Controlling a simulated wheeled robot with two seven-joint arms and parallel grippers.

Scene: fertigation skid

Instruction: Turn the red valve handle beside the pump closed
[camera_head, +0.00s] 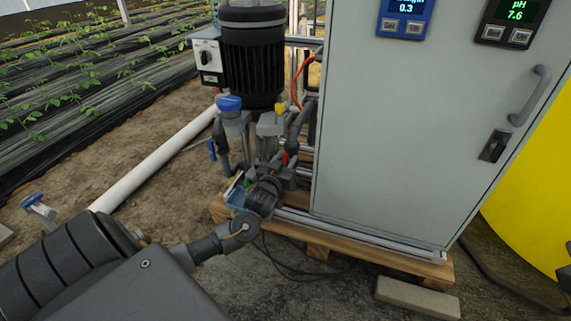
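A small patch of red (285,158), which looks like the red valve handle, shows low among the pipes below the black pump motor (253,60). Most of the handle is hidden, so I cannot tell how it is turned. My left arm comes in from the lower left. My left gripper (279,172) is beside the red patch, among the grey fittings. Its fingers are small and dark against the pipes, so I cannot tell whether they are open or touch the handle. My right gripper is out of view.
A large grey cabinet (400,130) stands just right of the pipes on a wooden pallet (375,262). A white pipe (155,172) runs at left. A blue-handled valve (36,203) is far left. A yellow tank (530,200) and concrete block (417,297) are at right.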

